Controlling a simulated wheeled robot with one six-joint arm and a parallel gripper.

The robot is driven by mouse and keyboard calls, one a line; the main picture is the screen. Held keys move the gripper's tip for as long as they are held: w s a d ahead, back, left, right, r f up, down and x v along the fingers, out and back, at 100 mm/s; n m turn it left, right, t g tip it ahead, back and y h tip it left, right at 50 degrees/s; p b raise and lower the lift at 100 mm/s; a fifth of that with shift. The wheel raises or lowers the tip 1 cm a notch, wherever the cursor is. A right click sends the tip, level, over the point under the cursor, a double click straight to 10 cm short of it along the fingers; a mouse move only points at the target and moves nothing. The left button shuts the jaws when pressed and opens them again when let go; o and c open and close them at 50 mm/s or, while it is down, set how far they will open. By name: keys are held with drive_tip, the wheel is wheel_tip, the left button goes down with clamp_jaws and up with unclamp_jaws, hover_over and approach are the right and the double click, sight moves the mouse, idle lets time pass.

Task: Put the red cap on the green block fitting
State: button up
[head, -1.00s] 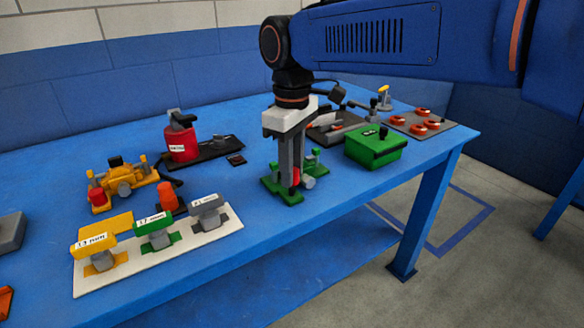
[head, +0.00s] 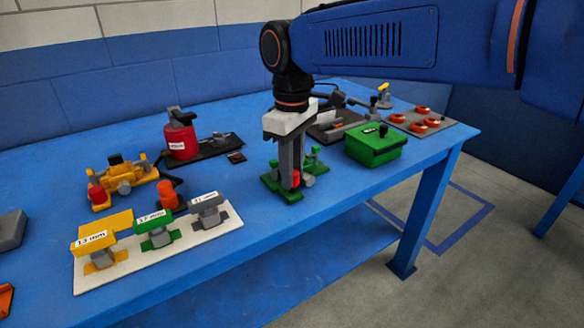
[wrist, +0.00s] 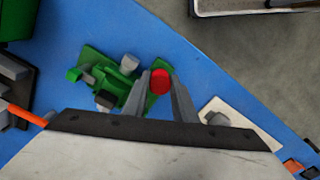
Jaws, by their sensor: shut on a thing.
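The red cap (wrist: 160,82) is between the two fingertips of my gripper (wrist: 161,84) in the wrist view, and the jaws are shut on it. In the head view the red cap (head: 296,179) shows low at the fingertips, over the front part of the green block fitting (head: 272,184). The green block fitting (wrist: 98,62) lies beside and under the fingers in the wrist view, with grey parts on it. The fingers hide part of the fitting, and I cannot tell whether the cap touches it.
A green box (head: 376,147) stands close to the right. A white board (head: 190,246) with labelled 13 mm and 17 mm pieces lies front left. A yellow fitting (head: 125,182) and a red canister (head: 180,140) stand at the left. Bare blue table (head: 235,185) lies between.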

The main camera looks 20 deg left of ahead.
drive_tip(key=shift+f, duration=1)
idle(1.2)
drive_tip(key=o, duration=1.4)
drive_tip(key=shift+o, duration=0.2)
drive_tip(key=shift+r, duration=3.75)
